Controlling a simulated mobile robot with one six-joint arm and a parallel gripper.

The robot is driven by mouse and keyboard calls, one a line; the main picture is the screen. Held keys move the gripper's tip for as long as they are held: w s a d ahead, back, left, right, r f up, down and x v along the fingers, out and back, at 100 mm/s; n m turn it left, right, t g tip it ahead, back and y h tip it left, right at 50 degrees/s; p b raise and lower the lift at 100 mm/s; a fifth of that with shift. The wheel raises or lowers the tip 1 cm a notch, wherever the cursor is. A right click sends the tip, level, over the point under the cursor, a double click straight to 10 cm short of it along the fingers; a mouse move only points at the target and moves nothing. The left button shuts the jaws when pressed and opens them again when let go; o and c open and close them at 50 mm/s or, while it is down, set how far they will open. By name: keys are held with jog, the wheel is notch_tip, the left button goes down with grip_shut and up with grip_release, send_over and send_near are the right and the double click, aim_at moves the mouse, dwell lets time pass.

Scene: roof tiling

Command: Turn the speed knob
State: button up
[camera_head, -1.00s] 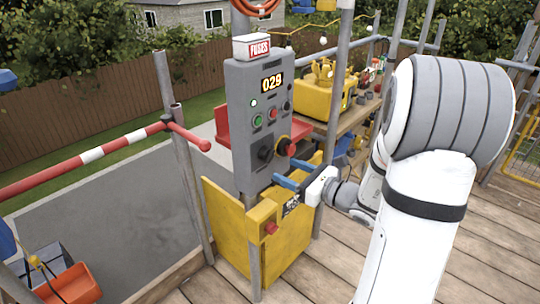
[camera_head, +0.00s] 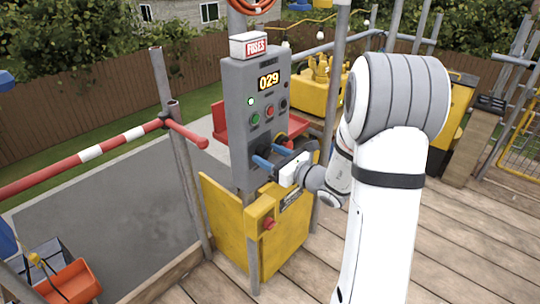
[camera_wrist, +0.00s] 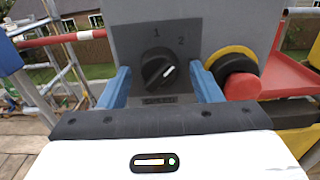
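The speed knob (camera_wrist: 158,69) is a black round knob with a white pointer line on the grey control box (camera_head: 244,90). In the wrist view the marks 1 and 2 stand above it, and its pointer slants up and right toward the 2. My gripper (camera_wrist: 163,88) is open, with one blue finger on each side of the knob. I cannot tell whether the fingers touch it. In the head view my gripper (camera_head: 267,156) is at the lower front of the box, and its fingers and body hide most of the knob.
A red button on a yellow ring (camera_wrist: 237,78) sits just right of the right finger in the wrist view. Green and red buttons (camera_head: 262,115) are higher on the box. A yellow panel with a red button (camera_head: 268,224) stands below my gripper. A red-and-white barrier (camera_head: 92,154) is at left.

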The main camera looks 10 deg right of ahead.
jog(key=c, duration=1)
jog(key=shift+f+b, duration=0.15)
jog(key=shift+b, duration=0.45)
jog(key=n+b, duration=0.9)
jog(key=b, duration=0.7)
jog(key=shift+d, duration=0.1)
jog(key=shift+r, duration=0.2)
jog(key=o, duration=1)
